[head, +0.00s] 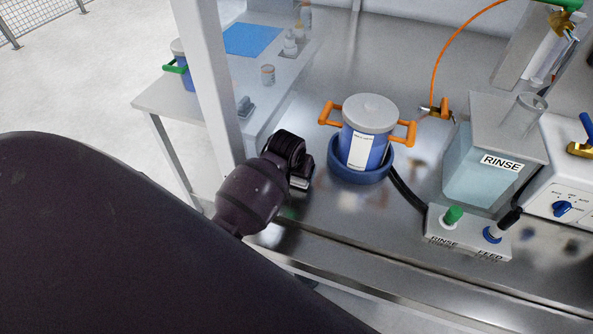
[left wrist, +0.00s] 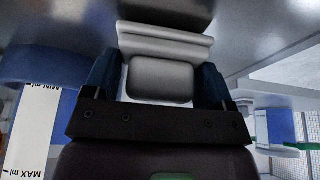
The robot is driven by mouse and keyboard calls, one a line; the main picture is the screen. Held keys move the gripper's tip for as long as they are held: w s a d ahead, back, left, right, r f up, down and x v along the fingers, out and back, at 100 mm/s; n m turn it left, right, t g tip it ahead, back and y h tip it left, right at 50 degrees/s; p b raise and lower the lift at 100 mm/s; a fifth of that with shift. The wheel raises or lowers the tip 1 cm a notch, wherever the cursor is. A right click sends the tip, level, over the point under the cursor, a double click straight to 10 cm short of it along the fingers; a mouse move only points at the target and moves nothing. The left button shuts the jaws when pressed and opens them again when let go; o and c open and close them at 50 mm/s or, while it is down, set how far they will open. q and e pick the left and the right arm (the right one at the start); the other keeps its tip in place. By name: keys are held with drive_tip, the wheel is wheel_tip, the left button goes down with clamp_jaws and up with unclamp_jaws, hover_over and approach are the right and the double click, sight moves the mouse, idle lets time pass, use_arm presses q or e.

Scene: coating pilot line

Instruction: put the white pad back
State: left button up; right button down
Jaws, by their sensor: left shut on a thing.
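My left gripper (head: 299,176) reaches in low over the steel bench, left of the blue pot. In the left wrist view my left gripper (left wrist: 157,82) has its two dark fingers closed on the sides of a pale grey-white block, which I take for the white pad (left wrist: 160,79). A light ribbed edge shows just beyond the block. In the head view only a small pale part of the pad (head: 300,184) shows below the gripper; whether it touches the bench I cannot tell. My right gripper is in neither view.
The blue pot (head: 377,152) with orange handles and grey lid stands in a blue ring (head: 361,174) close right of my gripper. A rinse tank (head: 478,168) and a valve block (head: 468,234) are further right. A white post (head: 207,75) and side table (head: 165,99) are left.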

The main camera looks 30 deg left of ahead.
use_arm(q)
drive_tip(key=shift+f, duration=0.4)
drive_tip(key=o, duration=1.1)
drive_tip(key=shift+r, duration=0.1)
drive_tip(key=shift+s+r, duration=0.15)
drive_tip(key=shift+r, duration=0.45)
drive_tip(key=v, duration=1.1)
